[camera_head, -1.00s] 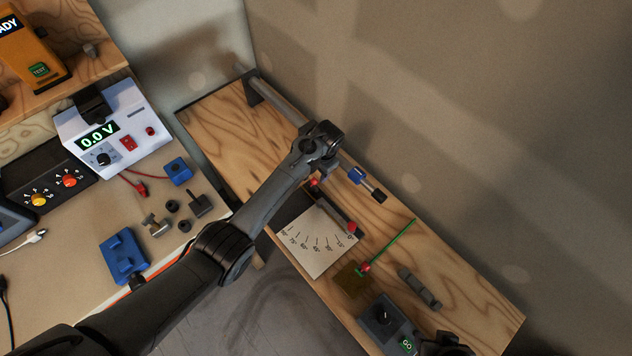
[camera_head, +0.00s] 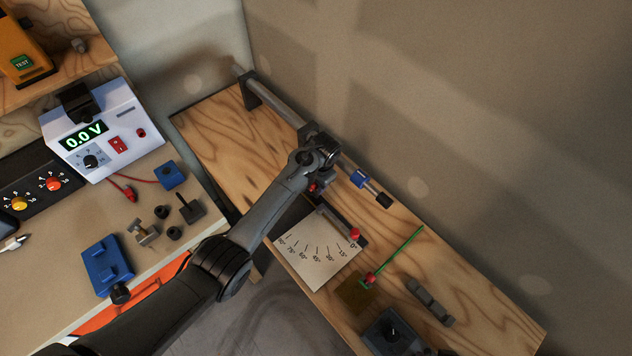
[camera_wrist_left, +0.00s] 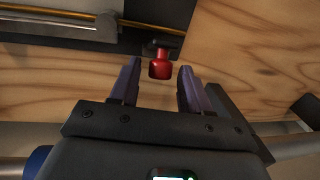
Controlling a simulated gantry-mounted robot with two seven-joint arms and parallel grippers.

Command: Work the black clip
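My left gripper (camera_head: 318,182) hangs over the wooden bench by the wall rail, its fingers mostly hidden by the arm in the head view. In the left wrist view the gripper (camera_wrist_left: 158,76) is open and empty. A red knob (camera_wrist_left: 159,66) on a small black mount (camera_wrist_left: 165,46) shows between and just beyond the fingertips, apart from both. I cannot tell for sure which dark part is the black clip. A black bar with a red end knob (camera_head: 355,234) lies beside the angle card (camera_head: 318,254). My right gripper is not in view.
A grey rail (camera_head: 285,111) with a blue collar (camera_head: 359,179) runs along the wall close to the gripper. A green rod (camera_head: 402,250) and a grey block (camera_head: 430,301) are to the right. A power supply (camera_head: 112,118) reading 0.0 V stands on the left bench.

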